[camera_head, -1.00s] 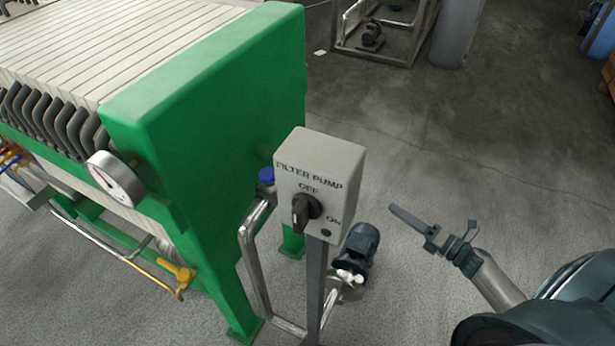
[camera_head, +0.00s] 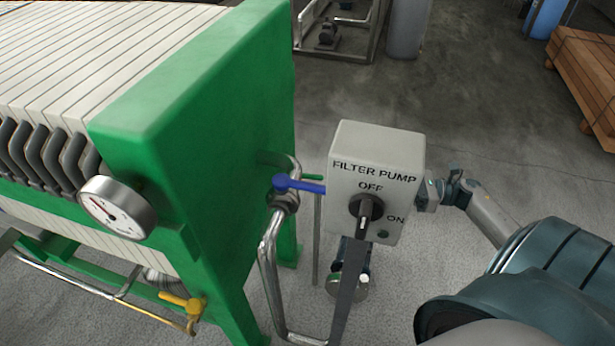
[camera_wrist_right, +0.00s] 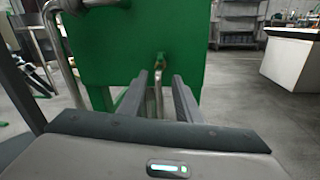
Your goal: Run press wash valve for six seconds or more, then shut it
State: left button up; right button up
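A blue-handled valve (camera_head: 298,184) sits on a bent steel pipe beside the green end of the filter press (camera_head: 190,110). A small green handle (camera_head: 305,177) shows just behind it. A yellow-handled valve (camera_head: 182,302) is low at the press's left side. No label shows which is the wash valve. My right gripper (camera_head: 430,195) is at the right edge of the pump box, its fingertips hidden behind it. In the right wrist view its fingers (camera_wrist_right: 160,88) are apart and empty, facing a small fitting (camera_wrist_right: 161,62) on a pipe before the green plate. My left gripper is out of view.
The grey FILTER PUMP switch box (camera_head: 378,150) stands on a post between the head camera and my right fingertips. Its black knob (camera_head: 366,208) is on the front. A pressure gauge (camera_head: 117,207) is on the press.

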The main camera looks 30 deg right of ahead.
aim_at(312, 175)
jog(key=p+x, duration=0.2)
jog(key=x, duration=1.4)
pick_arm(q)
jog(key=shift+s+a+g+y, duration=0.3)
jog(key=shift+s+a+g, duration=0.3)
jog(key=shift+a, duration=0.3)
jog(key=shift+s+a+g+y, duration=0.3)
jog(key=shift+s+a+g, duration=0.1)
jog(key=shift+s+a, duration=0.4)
pick_arm(e)
jog(key=shift+w+a, duration=0.5)
jog(key=shift+w, duration=0.05)
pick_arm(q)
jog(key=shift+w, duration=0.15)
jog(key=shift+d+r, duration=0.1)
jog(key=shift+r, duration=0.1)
pick_arm(e)
grip_shut()
